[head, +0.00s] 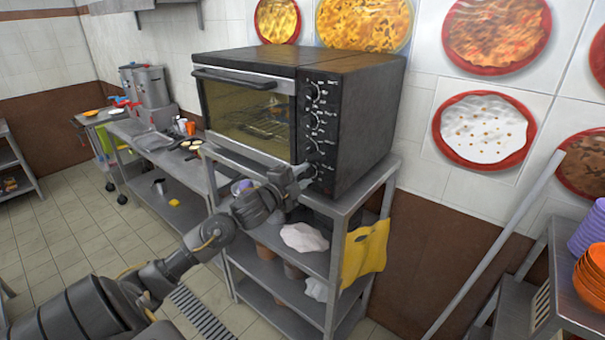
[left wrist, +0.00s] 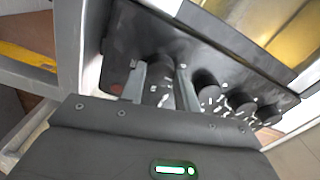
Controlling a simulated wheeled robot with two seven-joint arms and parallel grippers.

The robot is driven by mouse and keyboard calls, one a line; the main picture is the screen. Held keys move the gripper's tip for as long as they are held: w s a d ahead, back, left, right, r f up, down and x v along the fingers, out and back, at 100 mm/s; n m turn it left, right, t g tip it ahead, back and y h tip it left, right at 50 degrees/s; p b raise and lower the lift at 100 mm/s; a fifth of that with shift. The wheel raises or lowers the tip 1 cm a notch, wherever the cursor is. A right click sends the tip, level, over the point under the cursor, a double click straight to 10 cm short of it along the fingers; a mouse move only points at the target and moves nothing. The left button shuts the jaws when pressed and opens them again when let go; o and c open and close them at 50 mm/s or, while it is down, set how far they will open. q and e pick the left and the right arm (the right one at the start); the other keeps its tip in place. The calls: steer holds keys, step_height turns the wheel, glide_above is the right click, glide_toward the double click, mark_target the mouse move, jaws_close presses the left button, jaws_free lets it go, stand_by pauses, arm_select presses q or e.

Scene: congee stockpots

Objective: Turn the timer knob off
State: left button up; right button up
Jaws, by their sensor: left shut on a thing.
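A black toaster oven (head: 352,120) with a glass door stands on a metal shelf unit. A column of knobs runs down the right of its front; the upper knobs (head: 314,93) are uncovered. My left gripper (head: 300,172) is at the bottom of this column in the head view. In the left wrist view, its two fingers (left wrist: 161,86) are closed around the sides of the end knob (left wrist: 158,68), the lowest one. The neighbouring knob (left wrist: 206,84) is just outside the fingers. The knob labels are too small to read, and my gripper hides the lowest knob in the head view. My right gripper is out of view.
The shelf unit (head: 345,205) below the oven holds white bundles (head: 303,237) and a yellow cloth (head: 366,250) hangs at its side. A counter with stockpots (head: 151,86) stands at the back left. Orange bowls (head: 592,275) are at the right edge.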

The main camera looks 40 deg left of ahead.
arm_select(q)
steer(key=shift+n, duration=0.3)
steer(key=o, duration=1)
steer(key=shift+s+d+b, duration=0.1)
steer(key=shift+s+b, duration=1.75)
steer(key=shift+s, duration=3.55)
